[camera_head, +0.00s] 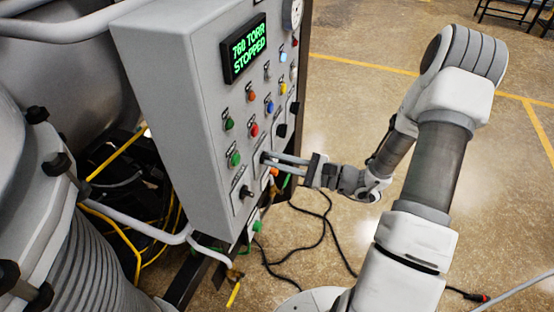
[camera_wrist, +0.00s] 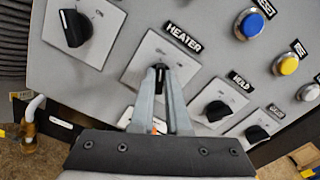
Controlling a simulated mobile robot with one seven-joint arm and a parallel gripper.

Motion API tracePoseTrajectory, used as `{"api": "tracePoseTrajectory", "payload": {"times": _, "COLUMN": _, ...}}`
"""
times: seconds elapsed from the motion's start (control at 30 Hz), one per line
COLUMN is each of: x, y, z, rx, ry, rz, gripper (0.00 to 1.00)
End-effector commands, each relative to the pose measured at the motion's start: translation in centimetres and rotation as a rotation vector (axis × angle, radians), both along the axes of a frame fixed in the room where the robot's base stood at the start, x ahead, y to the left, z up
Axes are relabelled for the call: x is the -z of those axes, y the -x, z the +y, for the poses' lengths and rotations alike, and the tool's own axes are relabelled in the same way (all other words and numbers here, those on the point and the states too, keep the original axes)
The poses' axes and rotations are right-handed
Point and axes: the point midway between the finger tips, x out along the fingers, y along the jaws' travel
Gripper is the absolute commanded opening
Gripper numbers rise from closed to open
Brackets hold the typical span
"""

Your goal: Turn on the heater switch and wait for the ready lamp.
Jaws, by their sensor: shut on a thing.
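The heater switch (camera_wrist: 159,68) is a small black knob on a light square plate, with a "HEATER" label (camera_wrist: 184,38) above it in the wrist view. My gripper (camera_wrist: 160,80) has one finger on each side of this knob and is shut on it. In the head view my gripper (camera_head: 265,158) reaches the panel from the right, and its fingertips hide the knob. Several coloured round lamps or buttons sit on the panel; their labels are too small to read, so I cannot tell which is the ready lamp.
The grey control panel (camera_head: 195,120) has a green display (camera_head: 246,48) reading "760 TORR STOPPED". Other black knobs flank the heater plate, one at upper left (camera_wrist: 76,27) and one at right (camera_wrist: 217,110). Cables (camera_head: 318,240) lie on the floor below. Open floor is on the right.

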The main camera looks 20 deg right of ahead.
Motion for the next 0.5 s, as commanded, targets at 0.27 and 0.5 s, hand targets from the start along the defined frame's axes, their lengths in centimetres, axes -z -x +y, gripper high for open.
{"api": "tracePoseTrajectory", "payload": {"times": 0.27, "x": -0.23, "y": -0.04, "z": -0.08, "rx": 0.0, "ry": -0.094, "rz": 0.131, "gripper": 0.0}}
{"api": "tracePoseTrajectory", "payload": {"times": 0.5, "x": -0.33, "y": -0.17, "z": -0.16, "rx": 0.001, "ry": -0.224, "rz": 0.308, "gripper": 0.0}}
